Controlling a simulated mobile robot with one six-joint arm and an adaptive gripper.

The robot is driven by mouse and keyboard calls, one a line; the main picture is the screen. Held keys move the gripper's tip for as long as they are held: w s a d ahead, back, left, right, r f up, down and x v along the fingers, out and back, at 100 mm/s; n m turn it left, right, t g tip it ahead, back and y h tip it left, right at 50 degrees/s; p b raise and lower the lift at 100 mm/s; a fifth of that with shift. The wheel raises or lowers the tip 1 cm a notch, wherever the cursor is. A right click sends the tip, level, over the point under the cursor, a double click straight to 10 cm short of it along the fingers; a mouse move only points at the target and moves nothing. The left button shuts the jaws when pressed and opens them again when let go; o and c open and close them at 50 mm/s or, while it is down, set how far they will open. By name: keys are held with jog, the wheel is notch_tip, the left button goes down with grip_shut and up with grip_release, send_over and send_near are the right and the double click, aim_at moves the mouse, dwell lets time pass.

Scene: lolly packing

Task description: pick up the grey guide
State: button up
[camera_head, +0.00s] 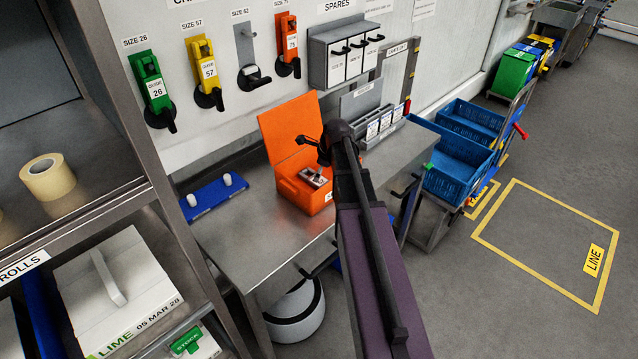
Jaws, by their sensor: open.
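My gripper (309,149) is open, its dark fingers spread above the open orange box (287,190) on the steel bench. Inside the box lies a small grey metal piece (315,177) with a brownish patch; it may be the grey guide, but it is too small to tell. The gripper appears apart from it. On the wall, the SIZE 62 place shows a flat grey shape (246,50) above a black peg with a pale tag; I cannot tell whether this is a guide or only a painted outline.
Green (151,86), yellow (205,67) and orange (287,42) guides hang on neighbouring wall pegs. A blue tray (213,197) with white pieces lies left of the box. The box's raised lid (288,125) stands behind it. The front left bench is clear.

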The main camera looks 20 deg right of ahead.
jog(key=w+d+m+t, duration=0.1)
jog(key=w+d+m, duration=0.1)
jog(key=d+m, duration=0.3)
jog(key=shift+w+d+r, duration=0.3)
jog(key=shift+f, duration=0.1)
jog(key=b, duration=0.7)
send_over(320, 181)
jog(key=s+d, duration=0.1)
jog(key=s, duration=0.1)
notch_tip(320, 181, down, 7)
jog(key=shift+s, duration=0.1)
jog(key=shift+w+a+f+b, duration=0.1)
jog(key=shift+w+f+b, duration=0.1)
jog(key=shift+f+b, duration=0.25)
jog(key=shift+b+x, duration=2.35)
jog(key=shift+x, duration=0.2)
jog(key=shift+w+a, duration=0.1)
jog(key=shift+f, duration=0.2)
jog(key=shift+c, duration=0.2)
